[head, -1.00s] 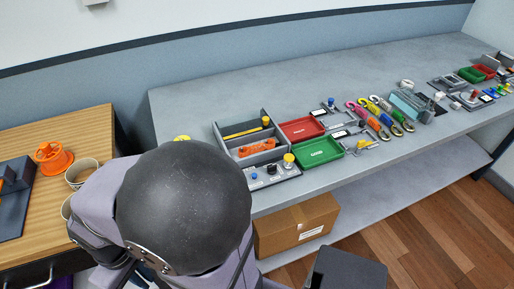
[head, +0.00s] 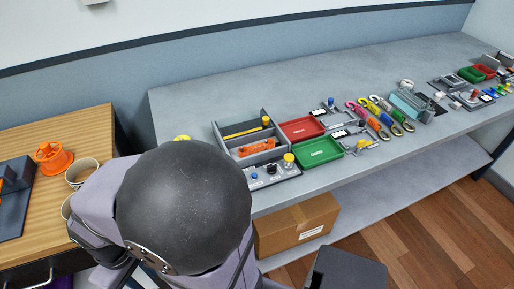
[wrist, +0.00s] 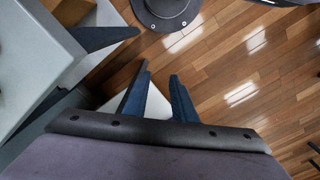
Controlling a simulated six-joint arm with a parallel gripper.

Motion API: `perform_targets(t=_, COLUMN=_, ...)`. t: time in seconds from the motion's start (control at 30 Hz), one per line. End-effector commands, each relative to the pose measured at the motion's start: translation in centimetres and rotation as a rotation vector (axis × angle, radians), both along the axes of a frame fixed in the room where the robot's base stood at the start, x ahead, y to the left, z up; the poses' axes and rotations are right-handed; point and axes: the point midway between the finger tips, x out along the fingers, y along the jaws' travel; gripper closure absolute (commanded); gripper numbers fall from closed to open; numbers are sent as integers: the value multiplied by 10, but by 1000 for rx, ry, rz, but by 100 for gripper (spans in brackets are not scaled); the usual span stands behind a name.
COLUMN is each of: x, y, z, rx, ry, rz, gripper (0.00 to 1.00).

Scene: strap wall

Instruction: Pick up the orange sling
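In the head view several coloured slings with hooks lie side by side on the grey bench, right of the green tray. An orange sling (head: 377,127) seems to be among them, next to pink, yellow and green ones; they are small and close together, so its exact outline is hard to tell. My gripper is not visible in the head view, where my arm fills the lower left. In the wrist view my gripper (wrist: 160,72) has its two blue fingers apart with nothing between them. It is over the floor, away from the slings.
The grey bench (head: 200,95) also holds a grey divided tray (head: 219,133) with an orange item (head: 257,147), a red tray (head: 301,128) and a green tray (head: 319,152). A cardboard box (head: 290,228) sits on the lower shelf. A wooden desk (head: 85,125) holds an orange spool (head: 52,158).

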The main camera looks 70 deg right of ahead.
Motion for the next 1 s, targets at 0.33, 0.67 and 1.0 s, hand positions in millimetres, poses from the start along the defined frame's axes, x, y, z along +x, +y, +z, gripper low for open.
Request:
perform_targets(t=0.33, x=1, y=-1, z=1, rx=-1, ry=0, rz=2, gripper=66)
perform_targets(t=0.67, x=37, y=-75, z=37, rx=-70, ry=15, rz=151, gripper=66)
perform_targets(t=1.0, x=36, y=-264, z=90, rx=-177, ry=157, rz=479, gripper=66)
